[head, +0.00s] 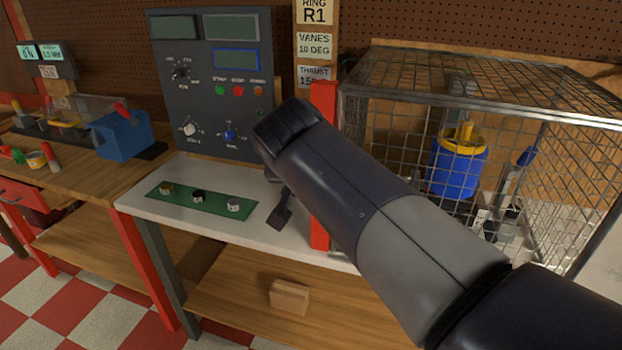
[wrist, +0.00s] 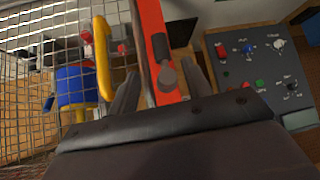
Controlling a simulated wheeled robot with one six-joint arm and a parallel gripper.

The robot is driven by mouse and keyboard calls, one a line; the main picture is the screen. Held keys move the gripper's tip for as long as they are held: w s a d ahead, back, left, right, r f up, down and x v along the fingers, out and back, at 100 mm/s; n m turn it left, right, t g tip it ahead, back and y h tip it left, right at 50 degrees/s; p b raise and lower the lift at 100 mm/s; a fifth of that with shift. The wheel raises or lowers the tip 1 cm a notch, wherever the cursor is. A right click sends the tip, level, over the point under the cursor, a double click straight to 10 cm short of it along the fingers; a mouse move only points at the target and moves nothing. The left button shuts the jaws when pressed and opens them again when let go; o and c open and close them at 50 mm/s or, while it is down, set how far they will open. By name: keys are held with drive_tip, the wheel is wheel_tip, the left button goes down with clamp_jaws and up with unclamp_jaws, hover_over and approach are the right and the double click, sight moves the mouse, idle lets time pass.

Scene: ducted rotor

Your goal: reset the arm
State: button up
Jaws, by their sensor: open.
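My arm (head: 340,190) reaches from the lower right across the front of the cage, toward the red post at its left edge. My gripper (head: 280,210) points down beside the red post (head: 323,215), above the white bench top; the arm hides most of it. In the wrist view my gripper (wrist: 163,75) shows two spread dark fingers, with the red post (wrist: 150,25) and a dark lever-like part (wrist: 164,60) appearing between them. I see nothing clamped; whether a finger touches the post I cannot tell.
The wire cage (head: 400,90) encloses a blue and yellow rotor unit (head: 455,170). A green mat (head: 185,204) with three small knobs lies on the white bench (head: 150,207). A yellow handle (wrist: 102,60) shows by the mesh.

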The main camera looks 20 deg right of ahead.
drive_tip(key=shift+w+f, duration=0.1)
drive_tip(key=x, duration=1)
drive_tip(key=shift+w+d+f+p, duration=0.1)
drive_tip(key=shift+w+f+p, duration=0.1)
drive_tip(key=shift+p, duration=0.15)
